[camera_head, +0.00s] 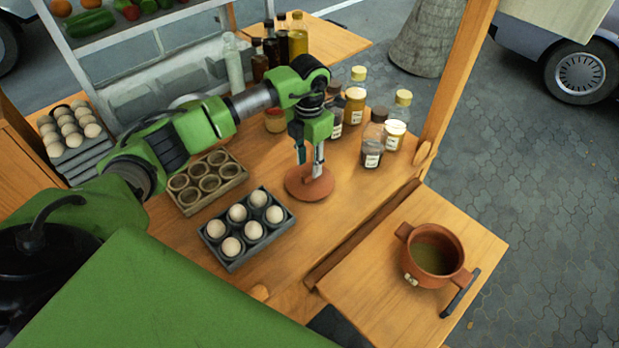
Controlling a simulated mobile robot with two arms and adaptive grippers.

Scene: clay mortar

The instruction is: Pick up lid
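The round reddish-brown clay lid (309,187) lies on the wooden table, right of the egg tray. My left gripper (309,163) is directly over it, pointing down, its two fingers apart with a gap between them. The fingertips are at the lid's top; whether they touch it I cannot tell. The lid's knob is mostly hidden by the fingers. The matching clay pot (435,252), uncovered with two handles, stands on the lower side board at the right. My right gripper is not in view.
A dark tray of eggs (246,227) and an empty-cupped tray (207,181) stand left of the lid. Several jars and bottles (372,140) stand behind it to the right. A wooden post (457,85) rises at the table's right edge. The front side board has free room (375,267) left of the pot.

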